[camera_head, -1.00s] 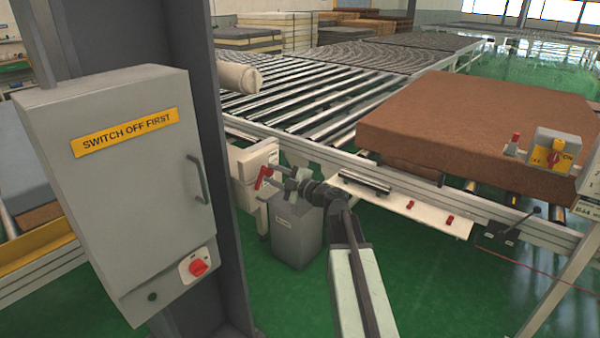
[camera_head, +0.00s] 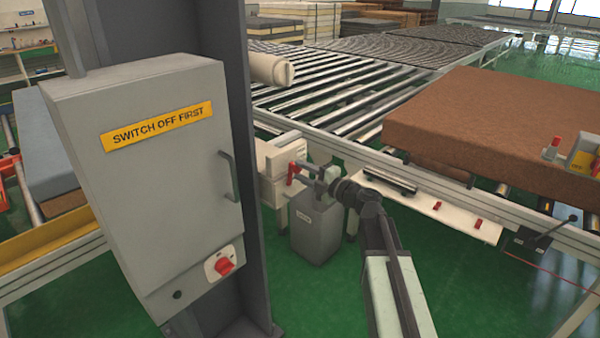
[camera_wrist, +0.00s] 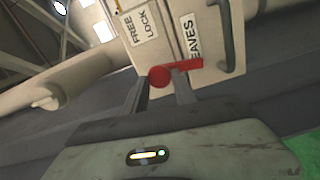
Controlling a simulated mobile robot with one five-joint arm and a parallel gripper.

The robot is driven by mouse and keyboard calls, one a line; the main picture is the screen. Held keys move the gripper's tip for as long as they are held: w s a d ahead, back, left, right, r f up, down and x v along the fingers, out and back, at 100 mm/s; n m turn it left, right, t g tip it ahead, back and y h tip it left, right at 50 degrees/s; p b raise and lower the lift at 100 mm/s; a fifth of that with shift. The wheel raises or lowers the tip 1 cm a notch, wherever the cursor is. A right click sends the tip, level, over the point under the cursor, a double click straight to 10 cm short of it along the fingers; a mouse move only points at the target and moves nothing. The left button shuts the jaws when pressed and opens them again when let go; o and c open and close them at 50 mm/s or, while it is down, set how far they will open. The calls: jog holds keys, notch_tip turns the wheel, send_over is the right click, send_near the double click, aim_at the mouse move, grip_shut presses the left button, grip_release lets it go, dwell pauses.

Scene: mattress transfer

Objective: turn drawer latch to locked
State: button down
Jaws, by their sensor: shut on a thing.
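The red drawer latch (camera_wrist: 165,73) is in the wrist view on the cream drawer unit (camera_wrist: 185,45), its lever pointing right in the picture. A label reading FREE and LOCK (camera_wrist: 144,26) is just above it. My gripper (camera_wrist: 160,85) is shut on the latch, with one dark finger on each side. The head view shows the red latch (camera_head: 292,173) at the front of the cream drawers (camera_head: 280,155), with my gripper (camera_head: 306,172) against it. The fingers partly hide the latch there.
A grey cabinet (camera_head: 150,220) labelled SWITCH OFF FIRST stands at the left on a dark column. A grey bin (camera_head: 317,230) is below my gripper. A roller conveyor (camera_head: 340,85) with a brown mattress (camera_head: 490,115) lies behind. Green floor is open at the front.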

jog(key=shift+d+f, duration=0.1)
jog(key=shift+d, duration=0.15)
jog(key=c, duration=1.1)
grip_release()
jog(key=shift+d, duration=0.1)
jog(key=shift+o, duration=0.2)
jog(key=shift+a, duration=0.2)
jog(key=shift+s+d, duration=0.2)
jog(key=shift+s, duration=0.1)
jog(key=v, duration=0.7)
jog(key=shift+d, duration=0.15)
